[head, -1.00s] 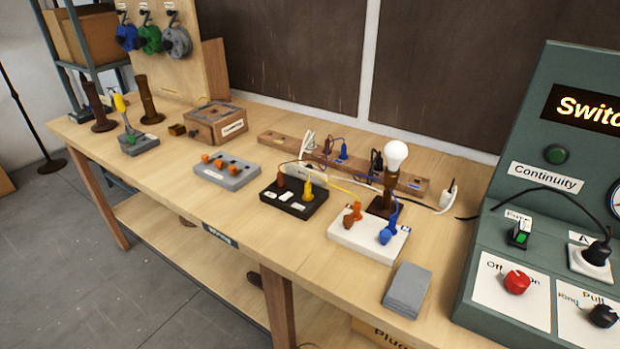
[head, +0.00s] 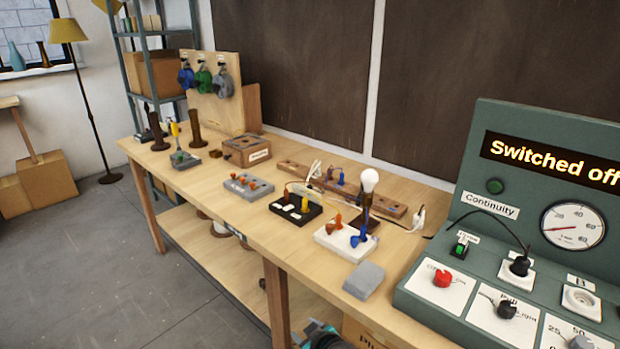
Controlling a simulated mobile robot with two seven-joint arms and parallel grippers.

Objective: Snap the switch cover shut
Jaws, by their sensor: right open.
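A flat grey slab (head: 364,280), possibly the switch cover, lies on the table near its front edge. A black block (head: 283,215) with white labels and brown and yellow connectors stands left of the white block. I cannot tell for certain which block is the switch. Part of my right gripper (head: 320,336) shows at the bottom edge, below and in front of the table, away from these blocks. It is open. My left gripper is not in view.
A lit-looking bulb (head: 369,180) stands on a brown holder behind the white block. A green test panel (head: 470,222) reading "Switched off" fills the right. A grey block with orange knobs (head: 248,186) is further left. The table's front left is clear.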

